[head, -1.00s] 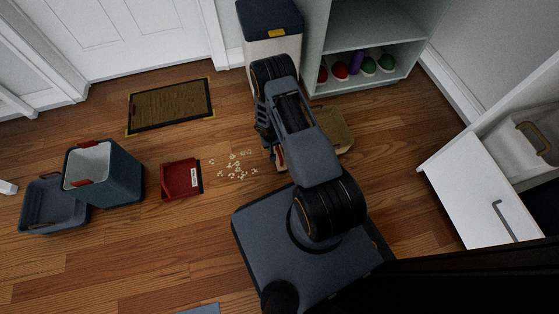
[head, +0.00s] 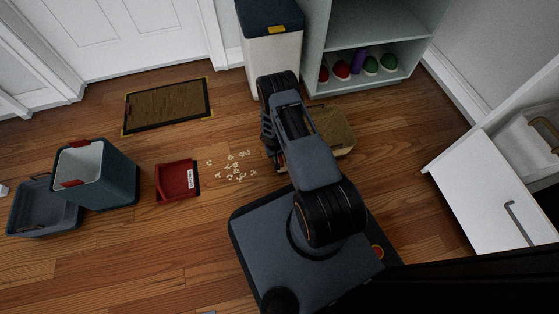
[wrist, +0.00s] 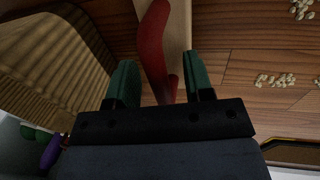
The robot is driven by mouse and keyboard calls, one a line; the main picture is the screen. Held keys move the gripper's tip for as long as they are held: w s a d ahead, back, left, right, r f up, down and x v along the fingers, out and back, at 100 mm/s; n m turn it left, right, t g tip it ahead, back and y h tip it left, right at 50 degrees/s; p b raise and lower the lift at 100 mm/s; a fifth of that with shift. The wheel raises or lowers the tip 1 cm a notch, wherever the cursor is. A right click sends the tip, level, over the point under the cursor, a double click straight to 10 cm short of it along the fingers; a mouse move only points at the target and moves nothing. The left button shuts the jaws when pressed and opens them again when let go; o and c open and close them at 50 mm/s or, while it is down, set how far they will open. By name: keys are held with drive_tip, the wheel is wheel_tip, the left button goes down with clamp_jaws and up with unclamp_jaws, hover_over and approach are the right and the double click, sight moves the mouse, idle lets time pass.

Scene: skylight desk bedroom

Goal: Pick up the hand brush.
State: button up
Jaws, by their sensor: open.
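The hand brush shows in the wrist view as a curved red handle (wrist: 153,45) beside a long pale wooden strip (wrist: 181,30), which seems to be part of it or just under it. My gripper (wrist: 158,60) is open, with one green finger on each side of the red handle. I cannot tell whether either finger touches it. In the head view my arm hides most of the brush, and only a small pale piece (head: 281,161) shows beside my gripper (head: 270,145).
A brown box or basket (head: 338,128) stands close right of my gripper. Pale crumbs (head: 232,166), a red dustpan (head: 177,180) and blue-grey bins (head: 112,178) lie to the left. A white bin (head: 272,60) and a shelf unit (head: 365,35) stand behind.

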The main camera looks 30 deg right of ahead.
drive_tip(key=shift+r, duration=0.1)
drive_tip(key=shift+c, duration=0.4)
clamp_jaws()
drive_tip(key=shift+r, duration=0.15)
